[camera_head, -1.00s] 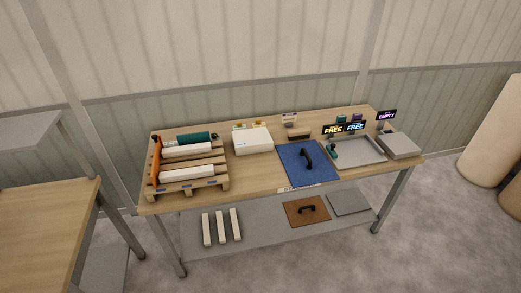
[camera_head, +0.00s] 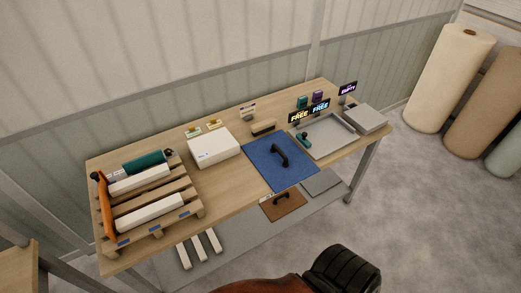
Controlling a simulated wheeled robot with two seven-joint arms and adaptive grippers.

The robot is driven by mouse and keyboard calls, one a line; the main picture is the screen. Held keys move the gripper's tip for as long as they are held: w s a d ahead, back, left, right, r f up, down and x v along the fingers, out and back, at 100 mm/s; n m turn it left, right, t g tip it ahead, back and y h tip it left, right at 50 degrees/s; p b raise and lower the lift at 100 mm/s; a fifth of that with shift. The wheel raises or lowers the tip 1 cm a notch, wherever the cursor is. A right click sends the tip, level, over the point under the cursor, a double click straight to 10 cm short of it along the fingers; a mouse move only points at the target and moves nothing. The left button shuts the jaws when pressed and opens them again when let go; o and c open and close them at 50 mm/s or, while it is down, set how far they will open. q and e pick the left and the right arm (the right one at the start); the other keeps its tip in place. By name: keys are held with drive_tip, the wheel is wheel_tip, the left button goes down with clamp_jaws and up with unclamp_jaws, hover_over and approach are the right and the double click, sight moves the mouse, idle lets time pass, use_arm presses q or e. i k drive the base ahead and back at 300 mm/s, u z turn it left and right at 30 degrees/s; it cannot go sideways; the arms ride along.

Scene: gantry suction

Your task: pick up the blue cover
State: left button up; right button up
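The blue cover (camera_head: 271,166) is a flat square panel with a black bar handle (camera_head: 280,153) on top. It lies flat on the wooden workbench (camera_head: 225,186), near the middle of its front edge. A brown panel with a similar black handle (camera_head: 284,205) lies on the lower shelf, below the blue cover. Neither of my grippers can be made out in the head view, and nothing touches the blue cover.
A white box (camera_head: 213,146) stands left of the cover. A wooden pallet (camera_head: 189,212) with white bars and a green roll is farther left. A grey tray (camera_head: 345,142) and a grey box (camera_head: 366,117) stand to the right. Large rolls (camera_head: 445,75) stand beyond the bench.

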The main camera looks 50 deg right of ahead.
sight(282, 164)
drive_tip(key=z, duration=0.45)
drive_tip(key=i, duration=1.15)
drive_tip(key=z, duration=0.65)
